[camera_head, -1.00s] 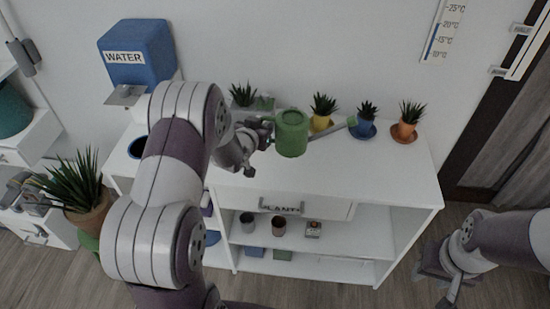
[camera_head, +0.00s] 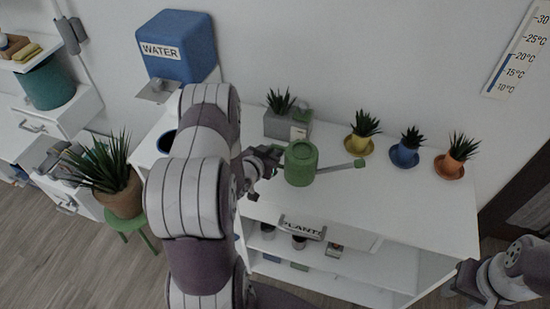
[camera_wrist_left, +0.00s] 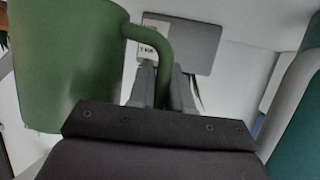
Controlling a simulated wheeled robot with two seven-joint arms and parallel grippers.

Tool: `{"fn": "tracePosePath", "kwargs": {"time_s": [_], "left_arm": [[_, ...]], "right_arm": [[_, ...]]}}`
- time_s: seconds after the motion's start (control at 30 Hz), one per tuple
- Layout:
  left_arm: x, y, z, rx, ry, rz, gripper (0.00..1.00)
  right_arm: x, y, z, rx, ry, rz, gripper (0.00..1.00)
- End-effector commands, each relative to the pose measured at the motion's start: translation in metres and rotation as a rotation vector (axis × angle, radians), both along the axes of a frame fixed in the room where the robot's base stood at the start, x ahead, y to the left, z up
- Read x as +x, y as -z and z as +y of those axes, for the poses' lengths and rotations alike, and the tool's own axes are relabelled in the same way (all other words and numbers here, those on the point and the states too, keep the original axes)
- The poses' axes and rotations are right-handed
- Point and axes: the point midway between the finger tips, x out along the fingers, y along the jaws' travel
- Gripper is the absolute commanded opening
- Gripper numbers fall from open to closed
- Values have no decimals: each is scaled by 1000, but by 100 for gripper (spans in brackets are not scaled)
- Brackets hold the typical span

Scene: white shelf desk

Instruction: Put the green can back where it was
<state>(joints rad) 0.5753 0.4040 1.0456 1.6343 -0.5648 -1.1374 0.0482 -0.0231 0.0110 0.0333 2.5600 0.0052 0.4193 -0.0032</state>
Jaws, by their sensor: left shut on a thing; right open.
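The green can (camera_head: 301,166) is a watering can with a long spout pointing right. My left gripper (camera_head: 268,160) is shut on its handle at the left side of the can. The can is held upright above the white shelf desk (camera_head: 400,215); whether its base touches the top is hard to tell. In the left wrist view the can (camera_wrist_left: 65,60) fills the left side, and its curved handle passes between the fingers of my left gripper (camera_wrist_left: 160,85). My right gripper (camera_head: 470,285) is open and empty at the lower right, in front of the desk.
A grey planter (camera_head: 286,126) stands behind the can. Yellow (camera_head: 358,146), blue (camera_head: 404,157) and orange (camera_head: 449,166) potted plants line the back of the desk. A blue water tank (camera_head: 178,48) is at upper left. A large plant (camera_head: 122,198) sits on a green stool. The front right desktop is clear.

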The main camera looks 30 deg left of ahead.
Motion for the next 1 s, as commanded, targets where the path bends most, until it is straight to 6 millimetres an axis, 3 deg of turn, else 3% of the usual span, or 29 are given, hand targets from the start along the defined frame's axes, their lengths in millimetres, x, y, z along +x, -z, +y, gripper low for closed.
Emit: {"fn": "tracePosePath", "kwargs": {"time_s": [0.1, 0.17, 0.53, 0.57, 0.6, 1.0], "left_arm": [[-1, 25, -1, -3, 0, 4, 0], [-1, 32, -1, -2, 0, 3, 0], [0, 38, 0, -1, 0, 2, 0], [0, 37, -1, 0, 0, 3, 29], [0, 36, -1, -1, 0, 3, 42], [-4, 32, 0, -1, 0, 4, 44]], "right_arm": [[0, 1, 0, 0, 0, 0, 43], [0, 1, 0, 0, 0, 0, 43], [0, 5, 0, 0, 0, 0, 43], [0, 4, 0, 0, 0, 0, 43], [0, 3, 0, 0, 0, 0, 43], [0, 1, 0, 0, 0, 0, 43]]}}
